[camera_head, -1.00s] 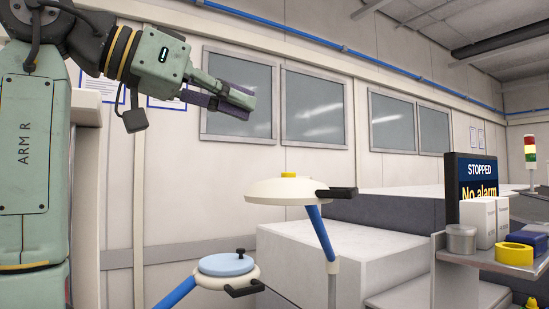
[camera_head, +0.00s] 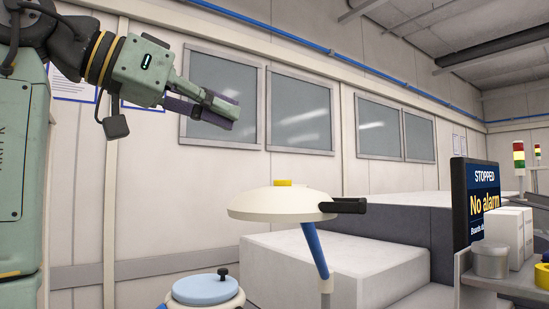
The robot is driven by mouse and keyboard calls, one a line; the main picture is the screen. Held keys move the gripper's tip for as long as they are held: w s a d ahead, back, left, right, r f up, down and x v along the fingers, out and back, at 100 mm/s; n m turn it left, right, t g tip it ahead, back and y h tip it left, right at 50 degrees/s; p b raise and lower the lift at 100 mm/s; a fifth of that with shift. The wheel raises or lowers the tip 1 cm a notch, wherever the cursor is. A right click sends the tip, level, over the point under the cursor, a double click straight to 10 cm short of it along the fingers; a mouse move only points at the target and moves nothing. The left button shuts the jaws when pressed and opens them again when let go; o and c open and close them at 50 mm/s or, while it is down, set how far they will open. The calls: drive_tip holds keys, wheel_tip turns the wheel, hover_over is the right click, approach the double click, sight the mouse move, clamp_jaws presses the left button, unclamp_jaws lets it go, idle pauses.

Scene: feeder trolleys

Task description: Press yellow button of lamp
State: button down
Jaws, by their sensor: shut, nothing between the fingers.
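The lamp (camera_head: 280,204) has a wide cream head on a blue arm, with a black handle at its right side. Its yellow button (camera_head: 283,182) sits on top of the head, in plain view. My gripper (camera_head: 236,112) is shut and empty. In the picture it is above and to the left of the button, clearly apart from it.
A second round head with a pale blue top (camera_head: 205,289) and black knob stands lower left. White blocks (camera_head: 335,262) lie behind the lamp. A shelf (camera_head: 505,284) at right holds a tin and boxes.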

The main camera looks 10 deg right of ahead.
drive_tip(key=p, duration=0.2)
hover_over(283, 184)
drive_tip(key=a, duration=0.1)
wheel_tip(283, 184, down, 2)
drive_tip(key=shift+w+f, duration=0.15)
wheel_tip(283, 184, down, 2)
drive_tip(key=shift+a+f+b, duration=0.1)
drive_tip(key=shift+f+b, duration=0.15)
drive_tip(key=shift+b, duration=0.05)
drive_tip(key=shift+a+f, duration=0.1)
drive_tip(key=shift+f, duration=0.7)
